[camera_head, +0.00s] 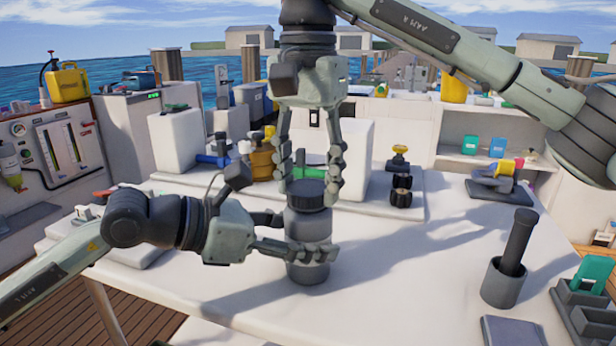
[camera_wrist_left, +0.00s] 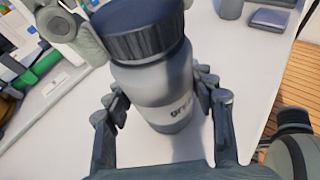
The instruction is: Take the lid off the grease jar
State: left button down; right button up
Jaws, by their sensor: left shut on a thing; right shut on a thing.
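The grease jar (camera_head: 307,272) is a grey cylinder standing upright on the white table (camera_head: 400,290). Its dark ribbed lid (camera_head: 305,193) sits on top. My left gripper (camera_head: 300,236) comes in low from the left and is shut around the jar's body. In the left wrist view the jar (camera_wrist_left: 165,90) stands between the fingers, with part of a label showing, and the lid (camera_wrist_left: 140,30) covers its top. My right gripper (camera_head: 309,178) points down from above, shut on the lid with a finger on each side.
A grey cup (camera_head: 502,285) holding a dark cylinder (camera_head: 517,240) stands to the right. A grey organiser (camera_head: 585,310) is at the right edge. Behind are a white canister (camera_head: 177,140), yellow and black valves (camera_head: 400,160) and a raised ledge.

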aim_at(308, 187)
jog(key=shift+s+n, duration=0.1)
jog(key=shift+n, duration=0.2)
jog(key=shift+r, duration=0.2)
dwell(0.3)
jog(key=shift+r, duration=0.9)
jog(key=shift+r, duration=2)
pick_arm(q)
jog(key=shift+c, duration=2.4)
grip_release()
